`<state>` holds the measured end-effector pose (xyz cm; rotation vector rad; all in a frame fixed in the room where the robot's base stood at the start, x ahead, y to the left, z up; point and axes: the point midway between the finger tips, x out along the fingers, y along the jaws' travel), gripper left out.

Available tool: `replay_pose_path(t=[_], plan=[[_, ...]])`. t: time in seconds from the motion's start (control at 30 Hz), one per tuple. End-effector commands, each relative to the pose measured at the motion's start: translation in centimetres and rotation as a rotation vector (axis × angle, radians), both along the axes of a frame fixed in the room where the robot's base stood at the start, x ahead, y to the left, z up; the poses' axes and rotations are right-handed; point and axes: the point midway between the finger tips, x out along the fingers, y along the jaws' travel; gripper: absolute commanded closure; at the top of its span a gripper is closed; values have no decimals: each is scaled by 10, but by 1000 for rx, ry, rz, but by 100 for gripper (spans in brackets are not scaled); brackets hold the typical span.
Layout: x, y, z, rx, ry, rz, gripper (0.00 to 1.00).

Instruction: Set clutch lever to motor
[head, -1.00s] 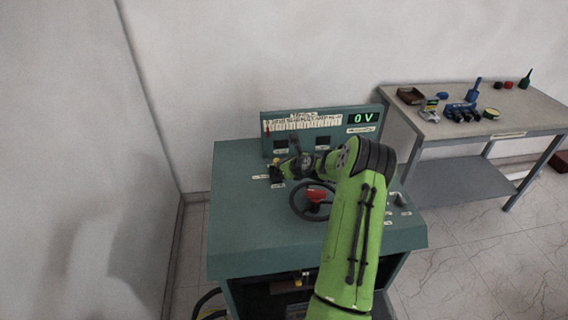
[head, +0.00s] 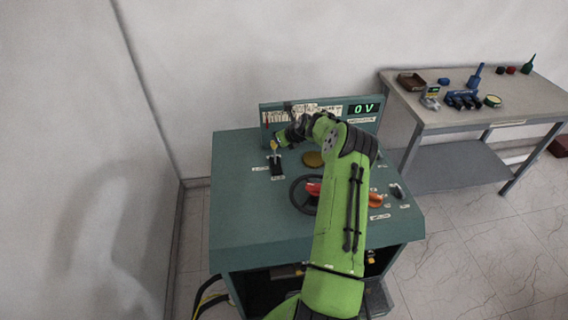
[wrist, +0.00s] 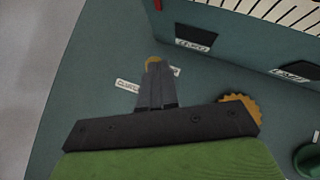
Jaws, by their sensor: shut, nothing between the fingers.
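A white clutch label (wrist: 127,84) is partly visible there. The lever's shaft is hidden in the wrist view, and its set position cannot be read.
A mustard scalloped knob (head: 313,159) and a dark handwheel (head: 302,194) are right of the lever. The upright panel (head: 270,140) with a 0 V display (head: 363,108) stands behind. A workbench (head: 440,121) with tools is at the right.

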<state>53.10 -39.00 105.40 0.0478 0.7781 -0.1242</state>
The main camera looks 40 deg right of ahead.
Motion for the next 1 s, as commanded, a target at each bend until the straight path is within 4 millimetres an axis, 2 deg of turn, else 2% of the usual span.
replay_pose_path(t=[0.67, 0.83, 1.0], plan=[[3, -2, 2, -1, -3, 1, 100], [2, -2, 18, -3, -3, 4, 100], [-3, -4, 53, -2, -1, 10, 100]])
